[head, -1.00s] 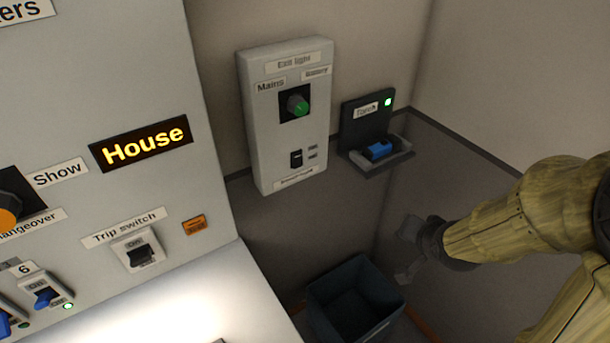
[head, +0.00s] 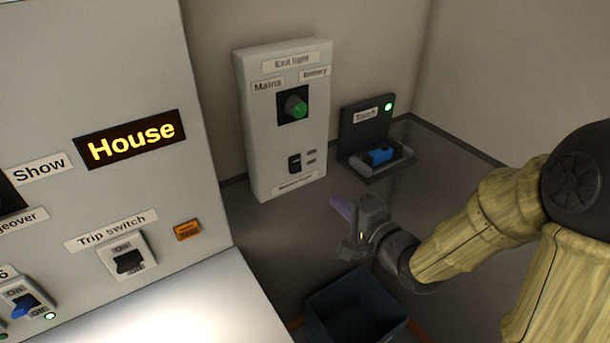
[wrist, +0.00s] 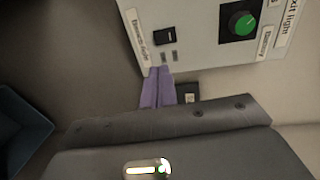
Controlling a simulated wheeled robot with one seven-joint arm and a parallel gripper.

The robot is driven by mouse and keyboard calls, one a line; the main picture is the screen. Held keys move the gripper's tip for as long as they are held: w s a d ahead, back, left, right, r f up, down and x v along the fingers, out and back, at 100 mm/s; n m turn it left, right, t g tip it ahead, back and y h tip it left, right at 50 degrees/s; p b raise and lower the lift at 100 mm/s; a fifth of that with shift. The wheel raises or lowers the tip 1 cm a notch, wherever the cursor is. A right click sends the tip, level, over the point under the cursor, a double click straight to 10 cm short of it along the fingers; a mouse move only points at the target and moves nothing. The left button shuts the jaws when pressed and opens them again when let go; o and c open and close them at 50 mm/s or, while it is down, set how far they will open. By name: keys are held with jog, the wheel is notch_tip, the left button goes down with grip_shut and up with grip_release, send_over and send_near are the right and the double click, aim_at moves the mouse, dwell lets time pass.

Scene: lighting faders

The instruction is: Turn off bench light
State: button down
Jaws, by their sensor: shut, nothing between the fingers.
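My gripper (head: 342,207) is shut and empty, its purple fingers together in front of and right of the lower part of the grey exit light box (head: 252,130). In the wrist view the fingers (wrist: 158,85) point toward the end of that box, near its small black rocker switch (wrist: 164,37). The switch also shows in the head view (head: 295,163). A small label (head: 296,185) under it is too blurred to read. I cannot make out a label reading bench light. The bench (head: 170,310) is brightly lit at the lower left.
A green knob (head: 297,107) sits on the exit light box. A torch holder (head: 370,135) with a blue torch (head: 380,156) is to its right. A dark bin (head: 352,312) stands below my gripper. The left panel holds a trip switch (head: 128,261) and a blue switch (head: 24,306).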

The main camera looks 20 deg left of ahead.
jog(key=shift+w+a, duration=0.1)
jog(key=p, duration=0.6)
send_near(297, 169)
jog(key=x, duration=0.6)
jog(key=shift+w+a, duration=0.25)
jog(key=shift+a, duration=0.05)
jog(key=shift+f, duration=0.1)
jog(key=shift+f, duration=0.1)
jog(key=shift+w+a+f+b, duration=0.1)
jog(key=shift+a+f+b, duration=0.1)
jog(key=shift+b, duration=0.5)
jog(key=shift+r, duration=0.25)
jog(key=shift+d, duration=0.1)
